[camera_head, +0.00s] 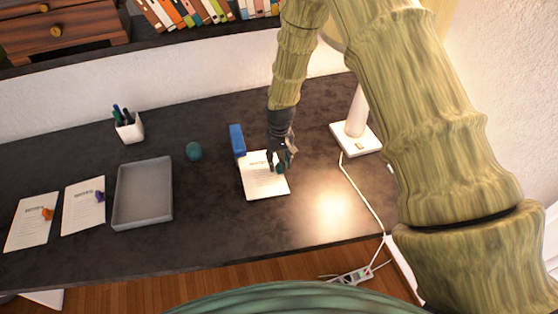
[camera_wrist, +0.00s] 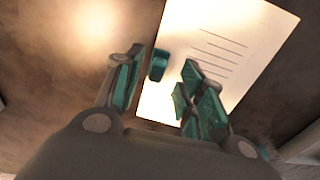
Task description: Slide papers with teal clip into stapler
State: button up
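The papers with the teal clip (camera_wrist: 158,65) lie on the dark desk; the white sheet (camera_head: 262,184) shows printed lines. In the wrist view the sheet (camera_wrist: 225,45) is at upper right, with the clip at its left edge. The blue stapler (camera_head: 237,140) stands at the sheet's upper left corner in the head view, touching or very near it. My gripper (camera_head: 281,160) is over the sheet's right part. In the wrist view my gripper (camera_wrist: 160,88) is open, and the clip appears between its fingertips. I cannot tell whether the fingers touch the paper.
Two more sheets, with an orange clip (camera_head: 47,213) and a purple clip (camera_head: 99,196), lie at left beside a grey tray (camera_head: 118,205). The desk's front middle is clear.

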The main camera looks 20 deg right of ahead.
notch_tip(320, 180, up, 12)
dwell(0.8)
jog(key=shift+d, duration=0.1)
dwell(0.3)
